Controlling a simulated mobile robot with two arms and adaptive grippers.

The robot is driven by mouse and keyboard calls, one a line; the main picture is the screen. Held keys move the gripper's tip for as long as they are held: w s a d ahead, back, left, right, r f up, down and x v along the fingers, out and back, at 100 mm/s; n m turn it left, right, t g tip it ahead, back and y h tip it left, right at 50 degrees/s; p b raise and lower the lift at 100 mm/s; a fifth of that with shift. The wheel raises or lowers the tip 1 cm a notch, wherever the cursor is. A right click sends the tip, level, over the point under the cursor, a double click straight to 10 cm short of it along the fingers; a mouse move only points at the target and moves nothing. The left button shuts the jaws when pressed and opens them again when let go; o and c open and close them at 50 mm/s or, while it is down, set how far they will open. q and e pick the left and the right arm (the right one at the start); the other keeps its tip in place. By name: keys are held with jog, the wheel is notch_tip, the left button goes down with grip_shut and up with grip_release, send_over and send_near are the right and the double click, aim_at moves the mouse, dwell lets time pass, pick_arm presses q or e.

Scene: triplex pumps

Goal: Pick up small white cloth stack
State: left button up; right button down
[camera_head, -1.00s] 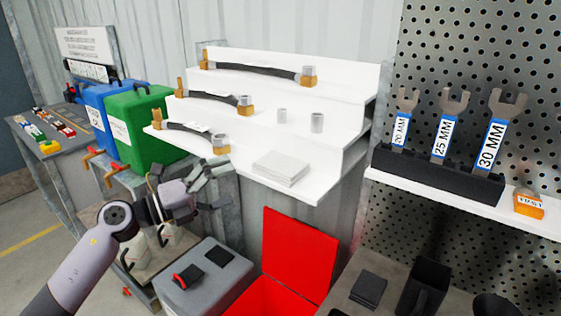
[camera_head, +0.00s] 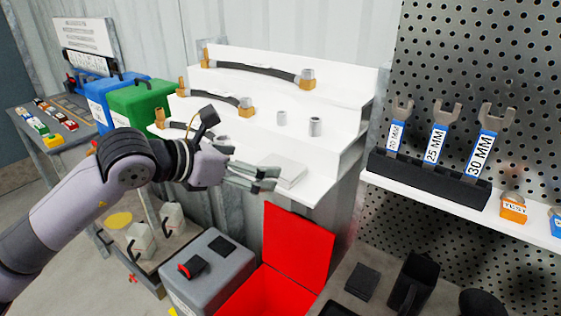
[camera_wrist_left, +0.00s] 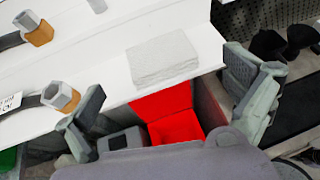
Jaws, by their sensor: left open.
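The small white cloth stack (camera_head: 289,172) lies flat on the lowest step of the white stepped shelf (camera_head: 322,182), near its front edge. In the left wrist view the whole stack (camera_wrist_left: 162,58) shows, lying beyond and between the two fingers. My left gripper (camera_head: 268,180) reaches in from the left, with its fingertips at the near left side of the stack and partly in front of it. In the left wrist view the left gripper (camera_wrist_left: 165,100) is spread wide with nothing between its fingers. My right gripper is not in view.
Hoses with brass fittings (camera_head: 262,70) lie on the steps, and small grey cylinders (camera_head: 315,126) stand to the right. An open red box (camera_head: 298,245) is below the shelf. Labelled wrenches (camera_head: 436,140) stand at the right. A green case (camera_head: 140,105) is at the left.

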aim_at(280, 165)
pick_arm(q)
jog(key=p+x, duration=0.3)
jog(key=x, duration=0.4)
jog(key=shift+w+f+p, duration=0.15)
jog(key=shift+f+p, duration=0.1)
jog(key=shift+p, duration=0.15)
jog(key=shift+w+d+f, duration=0.15)
jog(key=shift+d+f, duration=0.1)
jog(key=shift+a, duration=0.1)
jog(key=shift+c, duration=0.4)
jog(key=shift+c, duration=0.7)
jog(key=c, duration=0.8)
jog(key=shift+o, duration=0.2)
jog(key=shift+r, duration=0.1)
